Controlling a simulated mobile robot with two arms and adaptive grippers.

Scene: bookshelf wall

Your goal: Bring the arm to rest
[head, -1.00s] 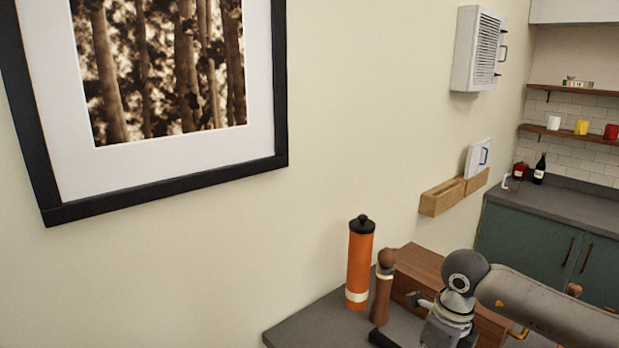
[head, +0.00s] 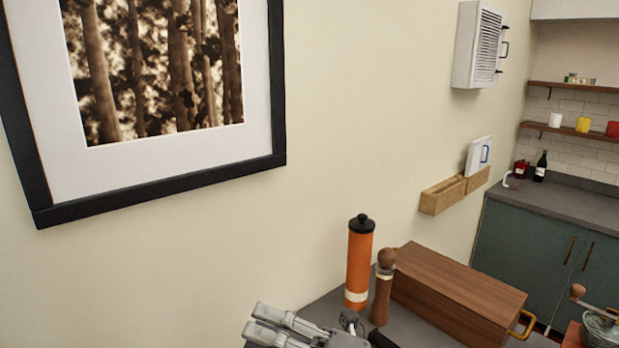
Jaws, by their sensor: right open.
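My right gripper (head: 262,322) shows at the bottom middle of the head view, low in front of the grey counter (head: 408,335). Its two pale grey fingers point left and stand a little apart, with nothing seen between them. The gripper is apart from the orange canister in the picture. Most of the right arm is below the frame edge. My left gripper is not in view.
On the counter stand an orange canister (head: 359,265) with a black lid, a brown pepper mill (head: 382,290) and a wooden box (head: 455,288) with a brass handle. A framed picture (head: 160,188) hangs on the wall at left. A grinder (head: 598,325) shows at lower right.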

